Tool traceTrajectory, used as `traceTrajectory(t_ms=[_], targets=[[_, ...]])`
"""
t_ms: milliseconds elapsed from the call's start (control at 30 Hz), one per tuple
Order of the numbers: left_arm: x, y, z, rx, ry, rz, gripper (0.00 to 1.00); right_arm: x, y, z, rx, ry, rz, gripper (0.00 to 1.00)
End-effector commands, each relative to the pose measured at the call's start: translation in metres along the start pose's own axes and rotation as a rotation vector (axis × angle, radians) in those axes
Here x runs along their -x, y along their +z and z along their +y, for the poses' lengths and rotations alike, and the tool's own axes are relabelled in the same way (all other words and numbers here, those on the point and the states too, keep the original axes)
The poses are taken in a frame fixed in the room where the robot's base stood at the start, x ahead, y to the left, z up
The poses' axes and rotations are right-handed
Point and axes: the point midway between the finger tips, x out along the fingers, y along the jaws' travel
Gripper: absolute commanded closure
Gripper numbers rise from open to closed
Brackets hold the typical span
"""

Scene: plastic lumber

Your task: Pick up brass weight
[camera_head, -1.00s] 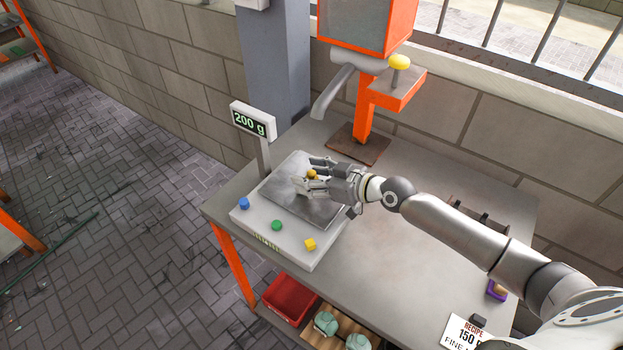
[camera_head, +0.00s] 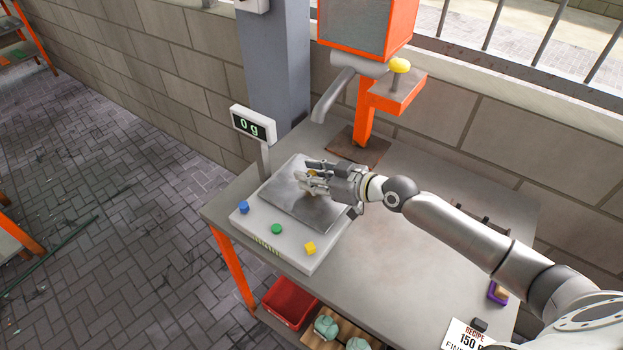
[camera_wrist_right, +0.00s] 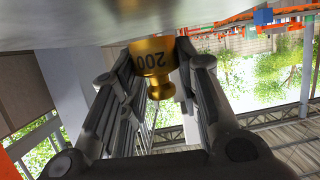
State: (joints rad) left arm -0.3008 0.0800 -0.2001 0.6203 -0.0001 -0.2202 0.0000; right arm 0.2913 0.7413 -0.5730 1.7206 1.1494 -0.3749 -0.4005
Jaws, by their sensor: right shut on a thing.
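The brass weight (camera_wrist_right: 153,64), marked 200, is between the fingers of my right gripper in the right wrist view, close to the grey scale plate. My right gripper (camera_head: 316,177) is shut on it over the plate of the scale (camera_head: 275,254). In the head view only a small bit of the weight shows between the fingers. The scale display (camera_head: 253,125) reads 0 g. I cannot tell how large the gap under the weight is. My left gripper is not in view.
Blue, green and yellow buttons (camera_head: 310,248) line the scale's front. An orange machine with a spout (camera_head: 333,95) stands behind it. A recipe card (camera_head: 468,336) and a purple item (camera_head: 497,292) are at the right. The middle of the table (camera_head: 420,260) is clear.

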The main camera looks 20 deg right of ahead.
Motion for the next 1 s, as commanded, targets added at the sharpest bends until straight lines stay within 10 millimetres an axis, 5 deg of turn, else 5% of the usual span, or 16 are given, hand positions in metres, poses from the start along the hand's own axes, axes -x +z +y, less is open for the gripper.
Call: traceTrajectory(t_ms=[433, 1000], targets=[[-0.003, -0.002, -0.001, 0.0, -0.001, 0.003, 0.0, 0.065, -0.061, -0.035, 0.005, -0.001, 0.002, 0.99], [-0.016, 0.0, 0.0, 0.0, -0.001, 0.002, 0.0, 0.135, -0.072, -0.088, 0.001, 0.0, 0.001, 0.99]])
